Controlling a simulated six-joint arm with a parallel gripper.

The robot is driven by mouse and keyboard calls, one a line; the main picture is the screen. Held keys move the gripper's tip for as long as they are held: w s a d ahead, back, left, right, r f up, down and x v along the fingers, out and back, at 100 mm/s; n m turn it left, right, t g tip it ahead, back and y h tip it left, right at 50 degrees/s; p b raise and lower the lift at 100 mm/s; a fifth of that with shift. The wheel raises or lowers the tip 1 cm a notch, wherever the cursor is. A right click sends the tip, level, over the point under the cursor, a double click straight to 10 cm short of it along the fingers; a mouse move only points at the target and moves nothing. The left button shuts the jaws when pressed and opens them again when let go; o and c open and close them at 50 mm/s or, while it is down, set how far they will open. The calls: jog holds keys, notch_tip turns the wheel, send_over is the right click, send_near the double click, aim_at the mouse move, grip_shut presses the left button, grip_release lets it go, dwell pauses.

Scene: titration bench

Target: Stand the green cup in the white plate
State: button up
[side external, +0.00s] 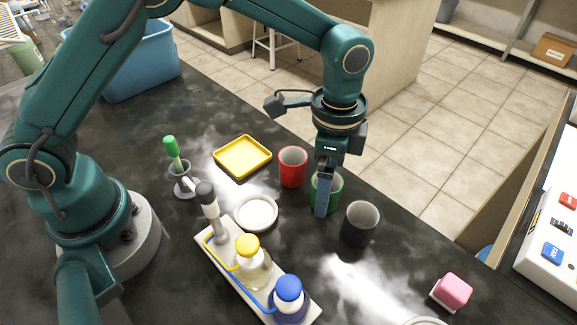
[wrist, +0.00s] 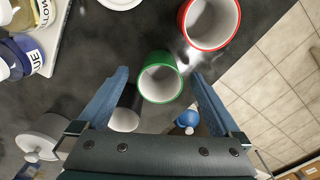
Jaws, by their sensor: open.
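The green cup (side external: 337,189) stands upright on the dark bench, partly hidden by a blue finger of my gripper (side external: 321,212) in the side view. In the wrist view the green cup (wrist: 160,84) shows its open mouth between the tips of my two spread fingers (wrist: 160,75). The fingers are open, one on each side of the cup, with a gap visible to each. The white plate (side external: 257,228) lies empty on the bench to the left of the cup in the side view. Only its edge (wrist: 120,4) shows at the top of the wrist view.
A red cup (side external: 292,170) stands close behind left of the green cup, and a black cup (side external: 358,228) close in front right. A bottle rack (side external: 215,258) with blue- and yellow-capped bottles borders the plate. A yellow tray (side external: 243,156) and a pink block (side external: 453,291) lie farther off.

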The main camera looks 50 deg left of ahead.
jog(key=c, duration=1.2)
jog(key=shift+o, duration=0.2)
jog(key=shift+r, duration=2.7)
jog(key=shift+s+a+f, duration=0.6)
jog(key=shift+s+a, duration=0.45)
jog(key=shift+s, duration=0.6)
jog(key=shift+s+a+f, duration=0.6)
jog(key=shift+s+a, duration=0.45)
jog(key=shift+s, duration=0.65)
jog(key=shift+s+a+f, duration=0.6)
jog(key=shift+s+a, duration=0.45)
jog(key=shift+s, duration=0.6)
